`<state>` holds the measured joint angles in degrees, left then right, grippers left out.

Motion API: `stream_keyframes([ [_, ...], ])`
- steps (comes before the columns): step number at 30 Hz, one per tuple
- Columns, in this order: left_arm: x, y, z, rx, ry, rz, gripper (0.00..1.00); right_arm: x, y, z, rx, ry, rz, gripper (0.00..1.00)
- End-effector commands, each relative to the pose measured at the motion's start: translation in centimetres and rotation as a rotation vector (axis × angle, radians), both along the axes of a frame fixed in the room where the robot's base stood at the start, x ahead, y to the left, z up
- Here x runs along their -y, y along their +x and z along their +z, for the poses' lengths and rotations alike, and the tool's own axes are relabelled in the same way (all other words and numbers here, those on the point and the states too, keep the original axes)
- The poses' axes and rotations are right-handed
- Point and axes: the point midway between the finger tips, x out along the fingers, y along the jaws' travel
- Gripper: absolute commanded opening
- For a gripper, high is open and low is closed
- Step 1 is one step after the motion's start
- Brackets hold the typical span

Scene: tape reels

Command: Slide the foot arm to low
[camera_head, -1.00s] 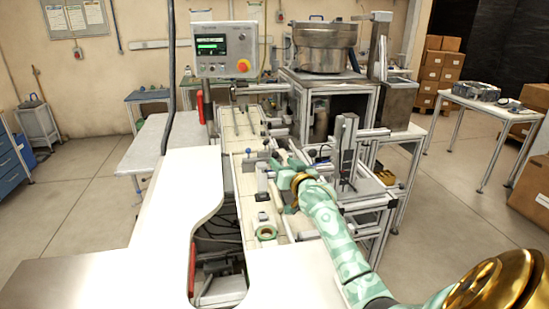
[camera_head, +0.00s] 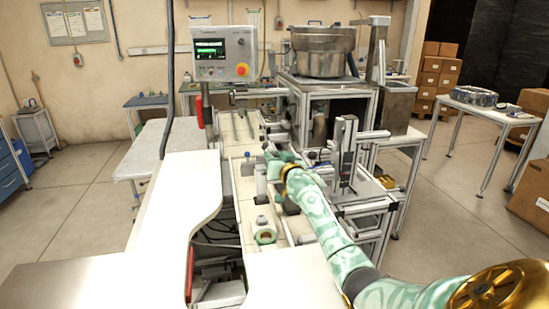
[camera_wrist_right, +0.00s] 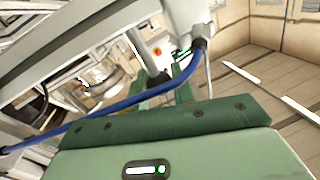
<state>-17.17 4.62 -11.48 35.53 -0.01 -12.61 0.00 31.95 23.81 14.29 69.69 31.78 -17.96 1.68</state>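My right gripper (camera_head: 274,162) reaches over the narrow station in the middle of the head view, beside small blocks with dark blue knobs (camera_head: 247,156). In the right wrist view the green fingers (camera_wrist_right: 165,90) point away toward a grey-white machine part (camera_wrist_right: 160,72). Whether they grip it or only flank it, I cannot tell. I cannot single out the foot arm for certain; the gripper hides part of that area. My left gripper is out of view.
A white worktop (camera_head: 175,200) with a curved cutout lies left of the station. A control box (camera_head: 224,53) and a steel bowl (camera_head: 322,50) stand behind. An upright slide post (camera_head: 346,155) is close right of my arm. A blue cable (camera_wrist_right: 110,108) crosses the wrist view.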

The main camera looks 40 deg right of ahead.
Motion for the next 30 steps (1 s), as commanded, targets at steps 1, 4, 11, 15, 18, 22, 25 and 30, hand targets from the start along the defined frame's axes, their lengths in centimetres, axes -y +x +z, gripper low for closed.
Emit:
stream_keyframes([
  [1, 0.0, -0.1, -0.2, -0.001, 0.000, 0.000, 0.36, 0.0, 0.0, -0.4, -0.001, 0.000, -0.001, 0.00],
  [4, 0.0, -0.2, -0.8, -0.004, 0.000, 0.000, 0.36, 0.0, 0.0, -1.8, -0.005, 0.001, 0.000, 0.00],
  [11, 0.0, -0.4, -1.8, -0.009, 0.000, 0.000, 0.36, 0.0, 0.0, -4.4, -0.008, 0.000, -0.001, 0.00],
  [15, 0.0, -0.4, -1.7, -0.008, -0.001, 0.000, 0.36, 0.0, 0.0, -4.3, -0.009, 0.001, 0.000, 0.00],
  [18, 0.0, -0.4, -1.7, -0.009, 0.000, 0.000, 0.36, -0.1, 0.0, -4.4, -0.010, 0.001, 0.000, 0.33],
  [22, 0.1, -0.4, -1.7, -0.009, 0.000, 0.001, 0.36, 0.0, 0.0, -4.2, -0.007, 0.001, -0.001, 0.45],
  [25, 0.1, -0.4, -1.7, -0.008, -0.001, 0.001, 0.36, 0.0, 0.0, -4.1, -0.005, 0.001, -0.001, 0.45],
  [30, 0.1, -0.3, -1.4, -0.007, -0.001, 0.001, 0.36, -0.2, -0.4, -4.0, -0.003, 0.001, 0.001, 0.45],
])
